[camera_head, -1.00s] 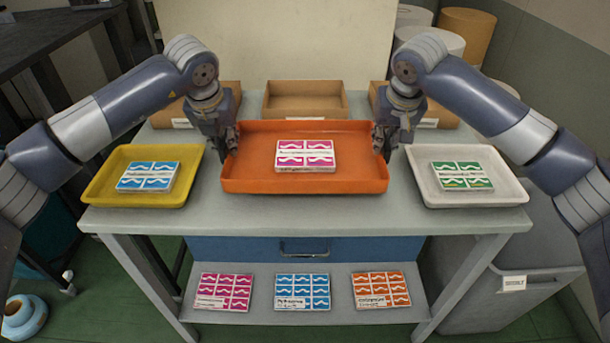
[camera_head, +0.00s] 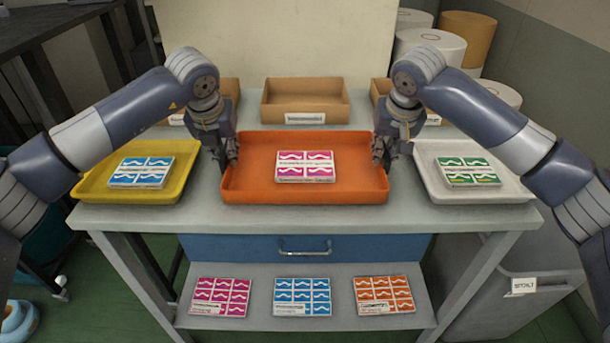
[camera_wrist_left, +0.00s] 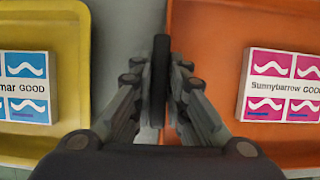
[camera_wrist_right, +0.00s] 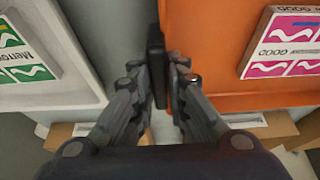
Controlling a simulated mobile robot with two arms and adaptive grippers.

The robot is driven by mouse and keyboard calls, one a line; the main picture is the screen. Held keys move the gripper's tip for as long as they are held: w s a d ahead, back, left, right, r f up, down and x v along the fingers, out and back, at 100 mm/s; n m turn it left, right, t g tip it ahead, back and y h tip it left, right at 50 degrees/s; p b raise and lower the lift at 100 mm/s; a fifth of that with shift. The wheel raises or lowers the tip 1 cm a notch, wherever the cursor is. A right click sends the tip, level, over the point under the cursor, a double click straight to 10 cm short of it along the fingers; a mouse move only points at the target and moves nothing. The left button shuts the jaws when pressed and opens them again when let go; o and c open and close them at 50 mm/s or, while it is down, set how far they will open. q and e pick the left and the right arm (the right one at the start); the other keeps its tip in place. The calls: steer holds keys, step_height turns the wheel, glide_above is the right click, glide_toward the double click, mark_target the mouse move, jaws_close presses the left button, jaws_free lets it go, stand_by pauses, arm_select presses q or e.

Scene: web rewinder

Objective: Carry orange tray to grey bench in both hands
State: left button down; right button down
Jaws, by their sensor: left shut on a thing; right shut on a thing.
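The orange tray (camera_head: 305,195) is over the middle of the grey bench (camera_head: 300,218), level, with a pink-and-white pack (camera_head: 304,166) in it. I cannot tell whether its underside touches the top. My left gripper (camera_head: 230,160) is shut at the tray's left side and my right gripper (camera_head: 380,158) at its right side. In the left wrist view the fingers (camera_wrist_left: 160,85) close on a narrow black upright piece beside the tray wall. The right wrist view shows the same, with the fingers (camera_wrist_right: 157,80) beside the orange wall.
A yellow tray (camera_head: 185,185) with a blue pack stands left of the orange tray. A white tray (camera_head: 428,180) with a green pack stands right. Cardboard boxes (camera_head: 305,100) stand behind. Below are a blue drawer (camera_head: 230,247) and a shelf (camera_head: 255,320) with several packs.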

arm_select(q)
steer(key=c, duration=1.6)
jaws_free()
arm_select(e)
steer(key=c, duration=1.6)
jaws_free()
steer(key=shift+s+r, duration=0.1)
arm_select(q)
steer(key=v, duration=1.2)
steer(key=shift+s, duration=0.1)
arm_select(e)
steer(key=v, duration=1.1)
steer(key=shift+s+r, duration=0.2)
steer(key=shift+r, duration=0.15)
steer(key=shift+f, duration=0.1)
